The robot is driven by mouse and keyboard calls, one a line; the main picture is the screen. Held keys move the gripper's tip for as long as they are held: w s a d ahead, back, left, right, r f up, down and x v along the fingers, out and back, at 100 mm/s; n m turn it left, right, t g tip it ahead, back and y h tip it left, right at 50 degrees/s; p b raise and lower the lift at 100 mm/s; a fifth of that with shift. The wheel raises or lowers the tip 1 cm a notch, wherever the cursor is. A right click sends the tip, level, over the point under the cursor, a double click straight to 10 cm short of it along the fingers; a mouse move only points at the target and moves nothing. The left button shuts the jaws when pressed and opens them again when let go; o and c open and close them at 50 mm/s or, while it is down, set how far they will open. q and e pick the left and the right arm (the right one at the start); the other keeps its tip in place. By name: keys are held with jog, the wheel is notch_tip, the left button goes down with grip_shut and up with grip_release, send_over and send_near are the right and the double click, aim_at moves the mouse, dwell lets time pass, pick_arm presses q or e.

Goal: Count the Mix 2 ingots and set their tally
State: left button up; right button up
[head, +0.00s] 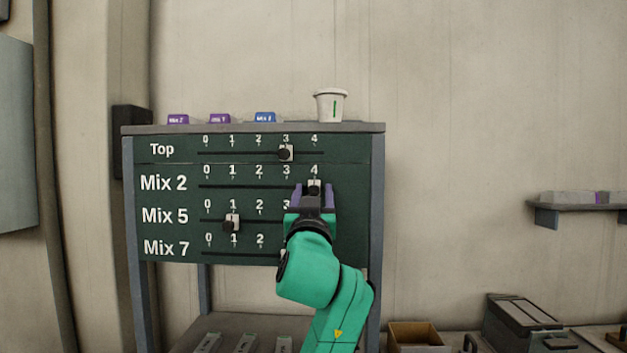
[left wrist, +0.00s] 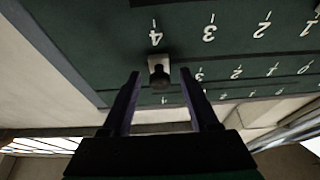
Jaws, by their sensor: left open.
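The dark green tally board (head: 170,198) has rows Top, Mix 2, Mix 5 and Mix 7, each numbered from 0. The Mix 2 slider (head: 314,186) stands at 4; in the left wrist view its dark knob (left wrist: 160,76) also lies by the 4. My left gripper (head: 313,195) is open, its fingers pointing at the board on either side of this knob; contact cannot be told. On the board's top stand two purple ingots (head: 178,119) (head: 219,119) and a blue ingot (head: 265,118); the left purple one appears to read Mix 2.
The Top slider (head: 286,152) is at 3, the Mix 5 slider (head: 232,222) at 1. My arm mostly hides the Mix 7 slider. A white cup (head: 330,105) stands on top. Grey ingots (head: 245,343) lie below; a wall shelf (head: 580,207) holds more blocks at right.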

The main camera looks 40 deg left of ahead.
pick_arm(q)
jog(key=shift+w+a+r, duration=0.15)
jog(key=shift+w+a, duration=0.15)
jog(key=shift+w, duration=0.1)
jog(key=shift+c, duration=0.3)
grip_shut()
jog(key=shift+s, duration=0.1)
dwell(0.8)
